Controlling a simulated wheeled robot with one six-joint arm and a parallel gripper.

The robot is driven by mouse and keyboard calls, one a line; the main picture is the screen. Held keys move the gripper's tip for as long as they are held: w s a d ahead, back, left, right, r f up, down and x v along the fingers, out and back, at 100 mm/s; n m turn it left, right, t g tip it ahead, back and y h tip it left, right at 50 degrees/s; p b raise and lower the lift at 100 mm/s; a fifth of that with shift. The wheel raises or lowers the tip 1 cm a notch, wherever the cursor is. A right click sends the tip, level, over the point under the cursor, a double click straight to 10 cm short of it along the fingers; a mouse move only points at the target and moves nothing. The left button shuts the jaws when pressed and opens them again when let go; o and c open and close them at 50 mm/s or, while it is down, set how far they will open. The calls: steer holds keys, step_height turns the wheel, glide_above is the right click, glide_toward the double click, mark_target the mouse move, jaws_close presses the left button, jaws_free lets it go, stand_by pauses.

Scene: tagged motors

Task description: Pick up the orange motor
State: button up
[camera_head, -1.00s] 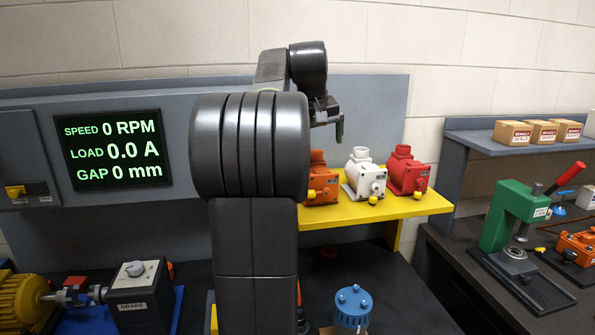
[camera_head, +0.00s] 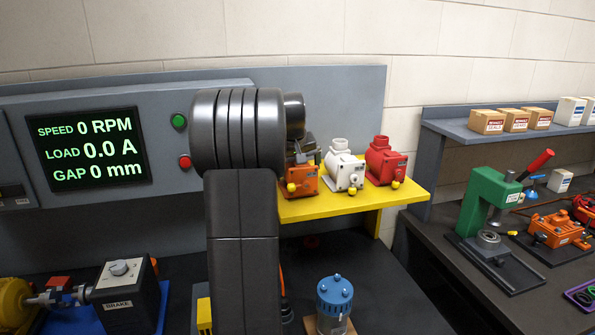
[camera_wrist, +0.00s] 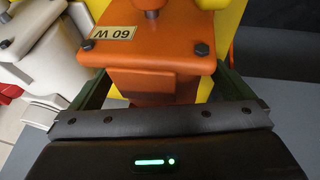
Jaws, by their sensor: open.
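The orange motor (camera_head: 303,182) stands on the yellow shelf (camera_head: 345,202), at the left of a row with a white motor (camera_head: 343,170) and a red motor (camera_head: 385,163). My arm hides part of its left side in the head view. In the wrist view the orange motor (camera_wrist: 150,50) fills the upper middle and bears a "60 W" tag. My gripper (camera_wrist: 163,90) is open, with one dark green finger on each side of the motor's lower part. I cannot tell whether the fingers touch it.
The white motor is close on the left in the wrist view (camera_wrist: 40,45). A blue-topped motor (camera_head: 335,298) stands on the bench below the shelf. A green press (camera_head: 488,205) and another orange unit (camera_head: 558,230) are on the right bench.

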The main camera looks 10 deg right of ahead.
steer(key=shift+c, duration=0.4)
steer(key=c, duration=1.8)
steer(key=shift+w+r, duration=0.1)
steer(key=shift+r, duration=0.05)
steer(key=shift+c, duration=0.9)
steer(key=shift+r, duration=0.1)
